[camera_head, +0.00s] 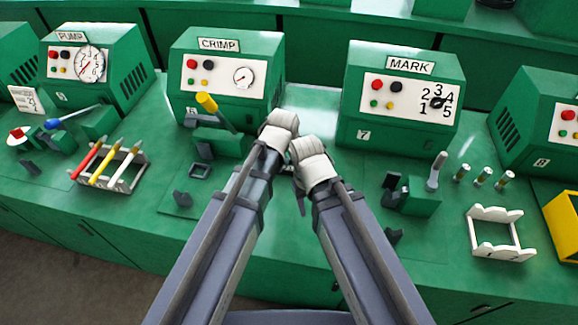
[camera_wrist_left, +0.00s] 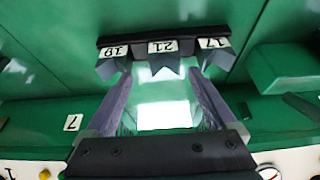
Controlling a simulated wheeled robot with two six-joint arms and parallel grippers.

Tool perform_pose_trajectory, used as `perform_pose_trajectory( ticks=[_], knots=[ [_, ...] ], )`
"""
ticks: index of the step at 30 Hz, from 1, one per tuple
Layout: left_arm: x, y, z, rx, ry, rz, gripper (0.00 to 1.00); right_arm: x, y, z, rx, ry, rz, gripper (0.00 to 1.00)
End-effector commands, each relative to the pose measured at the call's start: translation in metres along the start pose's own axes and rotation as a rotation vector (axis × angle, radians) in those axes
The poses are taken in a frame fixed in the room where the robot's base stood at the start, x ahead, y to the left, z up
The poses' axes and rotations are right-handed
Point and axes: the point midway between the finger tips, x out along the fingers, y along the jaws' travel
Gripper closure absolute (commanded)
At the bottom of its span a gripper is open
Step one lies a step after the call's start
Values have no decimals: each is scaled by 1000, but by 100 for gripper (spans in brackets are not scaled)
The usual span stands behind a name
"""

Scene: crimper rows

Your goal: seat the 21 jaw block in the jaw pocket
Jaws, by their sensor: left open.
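In the left wrist view the 21 jaw block (camera_wrist_left: 164,68) is a dark grey piece with a notched end and a white 21 label. It sits in the middle of a dark holder between the 19 block (camera_wrist_left: 113,63) and the 17 block (camera_wrist_left: 213,55). My left gripper (camera_wrist_left: 161,88) is open, its two fingers spread either side of the line to the 21 block, with nothing between them. In the head view a small dark square frame (camera_head: 200,170), possibly the jaw pocket, lies before the CRIMP machine (camera_head: 222,75). My right gripper (camera_head: 312,160) is beside my left; its fingers are hidden.
The MARK machine (camera_head: 400,95) stands right of my grippers. A lever with a yellow handle (camera_head: 208,103) rises left of them. A rack of coloured tools (camera_head: 108,168) is at left, a white rack (camera_head: 500,235) at right.

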Motion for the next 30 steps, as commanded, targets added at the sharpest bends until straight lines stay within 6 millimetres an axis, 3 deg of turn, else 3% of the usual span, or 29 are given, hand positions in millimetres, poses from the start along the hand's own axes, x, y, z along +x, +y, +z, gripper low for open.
perform_pose_trajectory(
  ticks=[12, 21, 30],
  knots=[
    [49, -7, 2, 0, 0, 1, 10, 46, -4, -3, 0, 0, 0, 50],
    [50, -7, 1, 0, 1, 1, 10, 46, -4, -3, 0, 0, 0, 50],
    [50, -7, 1, 0, 1, 1, 43, 46, -4, -3, 0, 0, 0, 50]
  ],
)
